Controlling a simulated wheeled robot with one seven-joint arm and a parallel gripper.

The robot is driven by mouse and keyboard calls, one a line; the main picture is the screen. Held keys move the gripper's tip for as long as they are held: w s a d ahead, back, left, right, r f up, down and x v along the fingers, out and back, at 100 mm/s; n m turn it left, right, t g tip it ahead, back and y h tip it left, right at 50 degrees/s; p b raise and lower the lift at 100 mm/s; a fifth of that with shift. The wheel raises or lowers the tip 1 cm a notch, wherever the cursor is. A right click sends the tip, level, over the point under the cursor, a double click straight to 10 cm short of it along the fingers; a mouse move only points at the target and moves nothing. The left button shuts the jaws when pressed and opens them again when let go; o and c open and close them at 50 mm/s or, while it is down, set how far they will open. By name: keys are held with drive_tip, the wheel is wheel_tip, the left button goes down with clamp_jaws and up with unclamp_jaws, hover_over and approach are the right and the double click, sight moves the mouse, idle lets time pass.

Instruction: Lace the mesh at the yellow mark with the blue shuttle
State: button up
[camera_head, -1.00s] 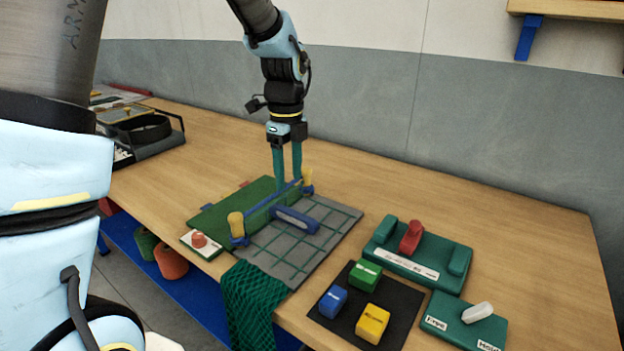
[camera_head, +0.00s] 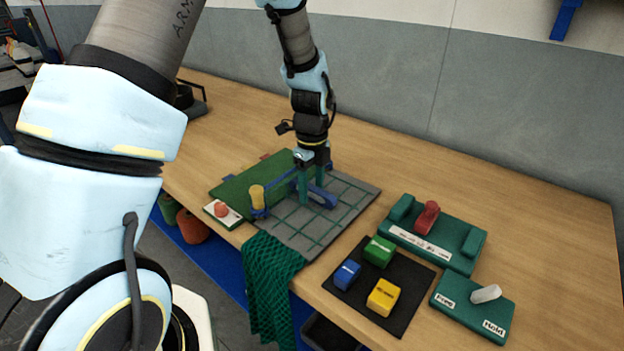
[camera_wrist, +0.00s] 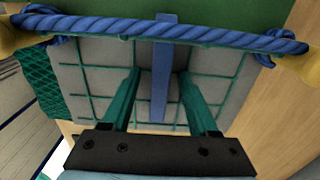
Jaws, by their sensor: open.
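The blue shuttle (camera_head: 327,199) lies on the grey gridded mat (camera_head: 345,218), its long side running away from the blue rope. In the wrist view a blue strip (camera_wrist: 159,102), apparently the shuttle, runs upright between my fingers. My gripper (camera_head: 312,193) is open and low over the mat, its teal fingers on either side of the shuttle; it also shows in the wrist view (camera_wrist: 160,76). Green mesh lines (camera_wrist: 95,85) cross the mat. I cannot make out a yellow mark on the mesh; the fingers and wrist hide part of it.
The blue rope (camera_wrist: 220,38) spans between yellow-topped posts (camera_head: 257,197), beside a green panel (camera_head: 240,181). A red button box (camera_head: 222,212) stands left. Green netting (camera_head: 270,275) hangs off the front edge. Coloured blocks (camera_head: 382,296) and green fixtures (camera_head: 440,240) stand right.

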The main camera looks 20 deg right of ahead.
clamp_jaws()
idle(0.5)
